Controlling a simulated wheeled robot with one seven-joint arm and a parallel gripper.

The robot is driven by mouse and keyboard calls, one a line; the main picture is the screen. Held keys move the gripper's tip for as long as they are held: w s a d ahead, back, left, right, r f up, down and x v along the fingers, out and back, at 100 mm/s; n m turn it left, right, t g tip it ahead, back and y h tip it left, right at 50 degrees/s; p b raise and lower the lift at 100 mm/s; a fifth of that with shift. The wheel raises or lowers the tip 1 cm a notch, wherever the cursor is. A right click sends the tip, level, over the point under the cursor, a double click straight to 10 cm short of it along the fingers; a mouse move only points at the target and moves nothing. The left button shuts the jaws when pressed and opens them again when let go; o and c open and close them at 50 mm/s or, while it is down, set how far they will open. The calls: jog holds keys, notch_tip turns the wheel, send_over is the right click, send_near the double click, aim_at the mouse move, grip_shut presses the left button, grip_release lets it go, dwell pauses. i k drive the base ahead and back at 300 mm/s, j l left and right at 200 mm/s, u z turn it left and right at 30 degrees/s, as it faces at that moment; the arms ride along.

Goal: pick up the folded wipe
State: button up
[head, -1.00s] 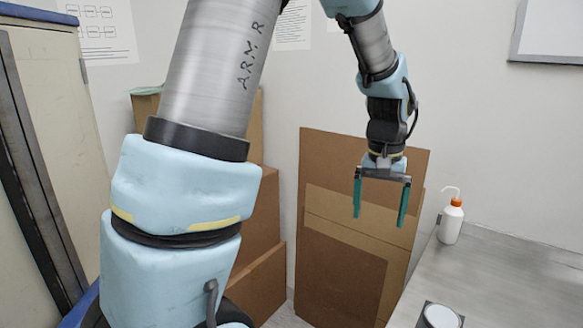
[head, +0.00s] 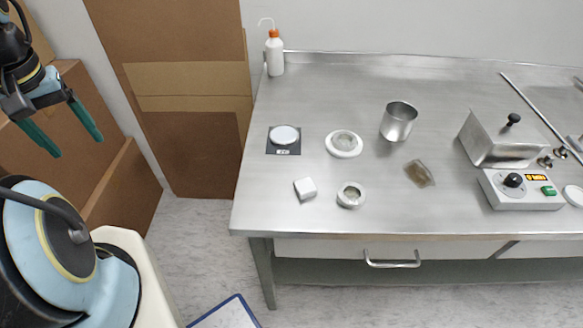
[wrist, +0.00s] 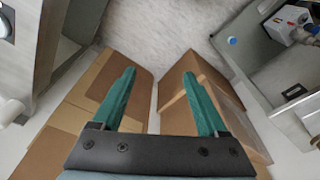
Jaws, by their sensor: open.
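A small white block-like piece, which looks like the folded wipe (head: 305,188), lies on the steel table (head: 330,95) near its front left part. It stands apart from the things around it. My gripper (head: 78,148) is at the far left of the head view, off the table, in front of the cardboard. Its two green fingers are spread with nothing between them. In the wrist view my gripper (wrist: 159,73) points down toward the floor between cardboard boxes, and the wipe does not show there.
Near the wipe are a small scale (head: 284,140), a white ring dish (head: 344,144), a small round jar (head: 351,195) and a brown packet (head: 420,173). A metal beaker (head: 398,121), a wash bottle (head: 274,55) and a control box (head: 521,189) also stand on the table. Cardboard (head: 180,90) leans left of it.

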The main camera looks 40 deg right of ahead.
aim_at(305, 188)
jog(key=j+z, duration=0.15)
jog(key=z, duration=0.7)
jog(key=l+z, duration=0.15)
jog(key=z, duration=0.65)
jog(key=k+j+u, duration=0.1)
jog(key=j+u, duration=0.4)
jog(key=u, duration=0.2)
jog(key=k+j+u, duration=0.1)
jog(key=j+u, duration=0.3)
jog(key=l, duration=0.1)
